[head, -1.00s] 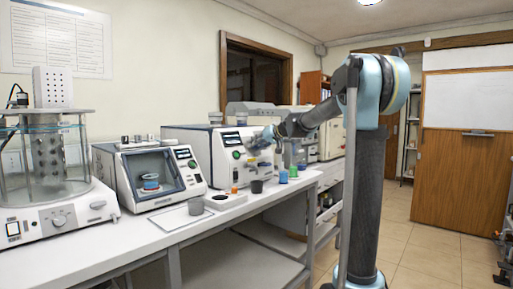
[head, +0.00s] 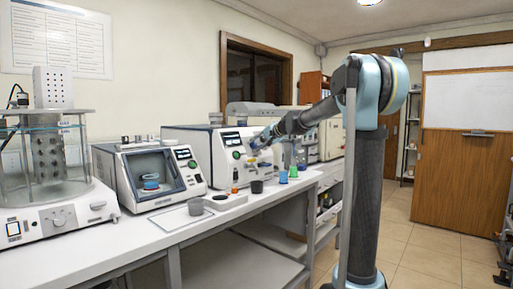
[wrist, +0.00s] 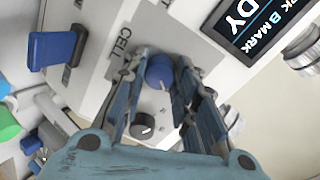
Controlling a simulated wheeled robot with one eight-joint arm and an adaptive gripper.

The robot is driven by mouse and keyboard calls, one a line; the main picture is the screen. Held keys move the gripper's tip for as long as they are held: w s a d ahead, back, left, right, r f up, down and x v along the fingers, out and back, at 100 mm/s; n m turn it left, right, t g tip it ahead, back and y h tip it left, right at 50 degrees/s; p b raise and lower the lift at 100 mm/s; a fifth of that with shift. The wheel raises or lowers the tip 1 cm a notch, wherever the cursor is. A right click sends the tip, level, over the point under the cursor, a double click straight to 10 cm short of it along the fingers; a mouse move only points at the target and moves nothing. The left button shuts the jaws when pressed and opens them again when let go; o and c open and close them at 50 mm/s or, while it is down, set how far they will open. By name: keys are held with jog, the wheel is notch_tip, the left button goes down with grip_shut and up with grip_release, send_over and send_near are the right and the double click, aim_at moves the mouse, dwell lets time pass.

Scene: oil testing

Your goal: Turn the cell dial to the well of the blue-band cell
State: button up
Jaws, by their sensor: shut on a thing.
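A white instrument (head: 208,152) with a blue edge stands on the bench in the head view. My gripper (head: 262,142) is at its front panel. In the wrist view my gripper (wrist: 157,82) has its two fingers on either side of a round blue knob (wrist: 160,70), shut on it. The printed word CELL is on the panel beside this knob. A smaller dark dial (wrist: 143,124) with a pale mark shows between the fingers, nearer the palm. The blue-band cell and its well cannot be made out. The knob's pointer setting is not readable.
A blue block-like part (wrist: 54,49) stands out from the panel on the left. A lit screen (wrist: 258,24) is at upper right. On the bench are a blue cup (head: 283,177), a green cup (head: 293,172) and a dark cup (head: 257,186), below my gripper.

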jog(key=shift+w+d+m, duration=0.2)
jog(key=shift+m, duration=0.2)
jog(key=o, duration=1)
jog(key=shift+o, duration=0.2)
jog(key=shift+s+a, duration=0.1)
jog(key=shift+s, duration=0.1)
jog(key=v, duration=1.1)
jog(key=shift+s+d+r, duration=0.15)
jog(key=shift+d, duration=0.15)
